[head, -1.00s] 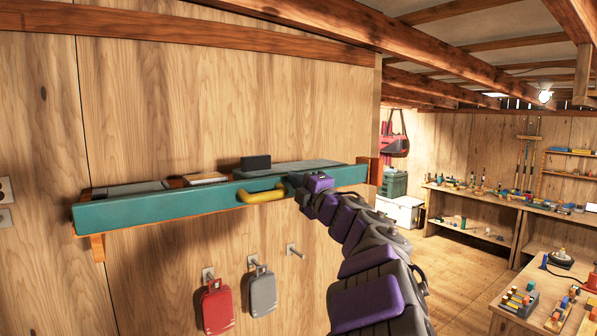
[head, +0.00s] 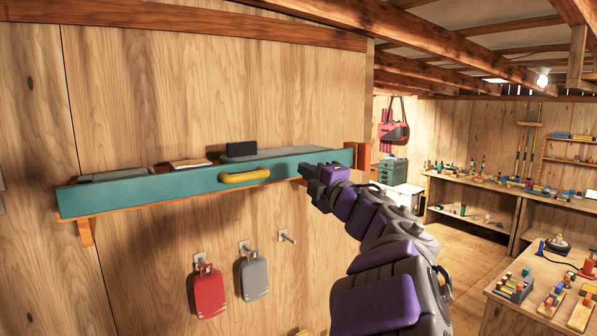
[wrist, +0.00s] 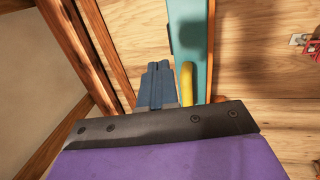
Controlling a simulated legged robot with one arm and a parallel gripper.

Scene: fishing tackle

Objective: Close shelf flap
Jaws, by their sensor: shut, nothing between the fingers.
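The wall shelf has a long teal flap (head: 150,193) along its front. The flap stands upright across the shelf front, with the shelf top showing behind it. A yellow handle (head: 244,177) sits on its outer face. In the wrist view the flap (wrist: 187,25) runs up the picture and the handle (wrist: 186,82) is just right of the fingers. My gripper (head: 308,174) is in front of the flap's right part, to the right of the handle. Its fingers (wrist: 156,82) are together, holding nothing. I cannot tell whether they touch the flap.
On the shelf are a black box (head: 241,149) and a small tan item (head: 190,163). A red case (head: 208,291) and a grey case (head: 254,277) hang on hooks below. Workbenches with tackle (head: 560,200) stand at the right.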

